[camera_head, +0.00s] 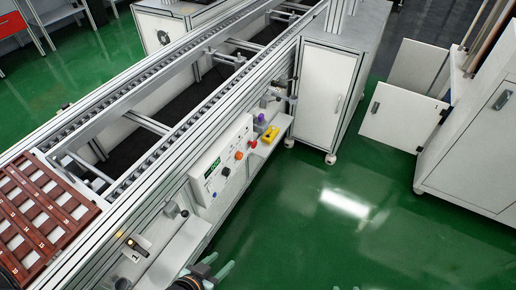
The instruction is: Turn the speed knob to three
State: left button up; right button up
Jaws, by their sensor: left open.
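A white control panel (222,156) is mounted on the side of the conveyor, left of the picture's middle. It has a small green-lit display (212,168), too small to read. A dark round knob (226,171) sits below the display; I take it for the speed knob, but its pointer and marks are too small to tell. My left gripper (215,269) is at the bottom edge, open and empty, well below the panel and apart from it. Small tips at the bottom edge, right of the middle, look like my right gripper (346,288); the rest is cut off.
An orange-red button (239,155) and another orange control (252,144) sit on the panel's right part. A yellow box (270,134) is beyond. A brown tray (45,215) lies on the conveyor (190,90) at left. A white cabinet (327,85) stands behind; green floor is clear at right.

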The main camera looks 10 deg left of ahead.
aim_at(239, 156)
jog(key=i+l+u, duration=0.15)
jog(key=i+l, duration=0.65)
